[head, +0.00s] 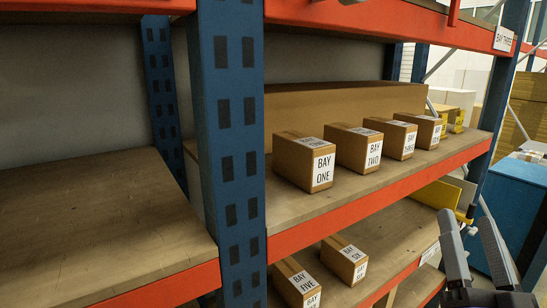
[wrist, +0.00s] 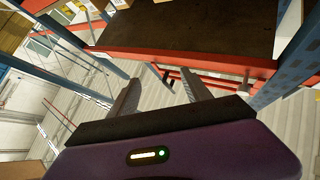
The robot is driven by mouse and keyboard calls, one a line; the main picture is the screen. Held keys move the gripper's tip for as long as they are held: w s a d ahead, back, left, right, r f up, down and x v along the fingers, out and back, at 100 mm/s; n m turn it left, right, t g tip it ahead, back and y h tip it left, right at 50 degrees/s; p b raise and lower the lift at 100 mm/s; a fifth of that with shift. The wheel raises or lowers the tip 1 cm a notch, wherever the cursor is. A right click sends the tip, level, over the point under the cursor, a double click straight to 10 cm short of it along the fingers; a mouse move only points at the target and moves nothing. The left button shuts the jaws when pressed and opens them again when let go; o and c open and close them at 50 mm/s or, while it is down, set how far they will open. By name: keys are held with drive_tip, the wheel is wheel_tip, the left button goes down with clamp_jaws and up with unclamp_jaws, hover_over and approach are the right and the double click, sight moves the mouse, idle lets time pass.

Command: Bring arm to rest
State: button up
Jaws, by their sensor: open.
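My gripper (head: 477,250) is at the lower right of the head view, in front of the right end of the shelving. Its two grey fingers point up and stand apart with nothing between them. In the wrist view my gripper (wrist: 160,97) is also open and empty, with a pale ribbed surface beyond the fingers. A red-edged shelf board (wrist: 195,28) lies past the fingertips in that view. I see no contact between the fingers and the shelving.
Boxes labelled BAY ONE (head: 303,162), BAY TWO (head: 359,148) and others line the middle shelf. BAY FIVE (head: 296,283) and BAY SIX (head: 344,260) sit below. A blue upright (head: 228,150) divides the rack. The left shelf (head: 90,235) is bare. A blue cabinet (head: 515,200) stands behind my gripper.

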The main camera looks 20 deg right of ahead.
drive_tip(key=s+a+f+n+g+y, duration=0.2)
drive_tip(key=s+a+f, duration=0.3)
drive_tip(key=f, duration=0.4)
drive_tip(key=s+a+f+n+g+y, duration=0.1)
drive_tip(key=s+a+f+y, duration=0.3)
drive_tip(key=f, duration=0.5)
drive_tip(key=s+a+f+n+g+y, duration=0.2)
drive_tip(key=s+a+f, duration=0.1)
drive_tip(key=s+f, duration=0.2)
drive_tip(key=s+a+f+n+g+y, duration=0.1)
drive_tip(key=s+a+f+n+g, duration=0.1)
drive_tip(key=s, duration=0.8)
wheel_tip(320, 180, down, 3)
drive_tip(key=shift+a+f+n+g+y, duration=0.2)
drive_tip(key=shift+a+n+g+y, duration=0.3)
drive_tip(key=shift+a, duration=0.75)
